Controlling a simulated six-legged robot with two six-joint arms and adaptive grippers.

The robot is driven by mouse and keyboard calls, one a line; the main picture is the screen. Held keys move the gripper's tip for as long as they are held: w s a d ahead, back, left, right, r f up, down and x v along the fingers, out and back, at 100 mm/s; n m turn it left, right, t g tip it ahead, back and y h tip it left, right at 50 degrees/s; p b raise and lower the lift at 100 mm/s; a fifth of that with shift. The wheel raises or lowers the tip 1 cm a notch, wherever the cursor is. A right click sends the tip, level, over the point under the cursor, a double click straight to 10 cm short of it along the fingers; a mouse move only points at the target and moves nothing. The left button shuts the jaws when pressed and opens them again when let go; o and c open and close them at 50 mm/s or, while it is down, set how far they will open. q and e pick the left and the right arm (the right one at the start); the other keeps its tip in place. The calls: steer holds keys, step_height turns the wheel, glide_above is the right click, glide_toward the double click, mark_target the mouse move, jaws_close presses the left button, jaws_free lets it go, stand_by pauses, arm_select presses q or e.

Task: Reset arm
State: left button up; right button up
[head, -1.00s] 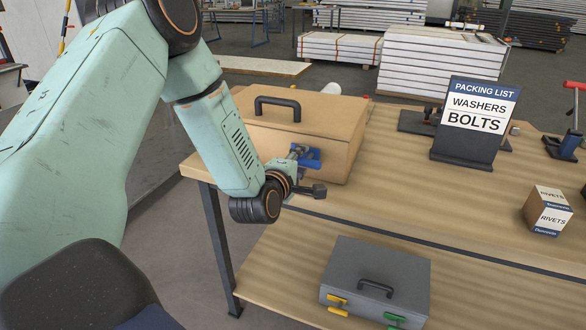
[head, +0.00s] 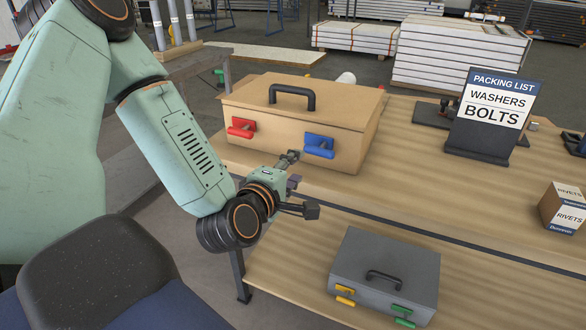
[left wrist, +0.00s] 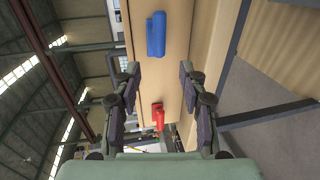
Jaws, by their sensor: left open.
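My left gripper (head: 300,183) is open and empty in front of the workbench, just short of the tan case. Its two fingers (left wrist: 158,95) are spread apart in the left wrist view, with nothing between them up close. The tan case (head: 282,139) stands closed on the upper surface, with a black handle on its lid. A red latch (head: 241,127) and a blue latch (head: 319,146) are on its front. In the left wrist view the blue latch (left wrist: 156,35) and red latch (left wrist: 158,116) lie beyond the fingers. My right gripper is not in view.
A grey case (head: 385,265) with yellow and green latches sits on the lower shelf. A packing list sign (head: 493,115) reading washers and bolts stands on the upper surface. A rivets box (head: 564,208) is at the right.

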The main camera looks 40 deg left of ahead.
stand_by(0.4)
arm_select(q)
steer(key=s+d+f+m+g+h, duration=0.2)
steer(key=s+d+f+m+g, duration=0.2)
steer(key=f+m, duration=0.35)
steer(key=s+d+f+m+g+h, duration=0.2)
steer(key=s+d+f+m+g, duration=0.3)
steer(key=f, duration=0.3)
steer(key=s+d+f+m+g, duration=0.1)
steer(key=s+f+m+g, duration=0.2)
steer(key=s+f, duration=0.3)
steer(key=s+d+f+m+g, duration=0.1)
steer(key=s+f+m+g, duration=0.2)
steer(key=s, duration=1)
step_height(320, 180, down, 3)
steer(key=shift+s+d+m, duration=0.25)
steer(key=shift+d+m, duration=0.15)
steer(key=shift+m, duration=0.55)
steer(key=shift+w, duration=0.1)
steer(key=shift+c, duration=0.2)
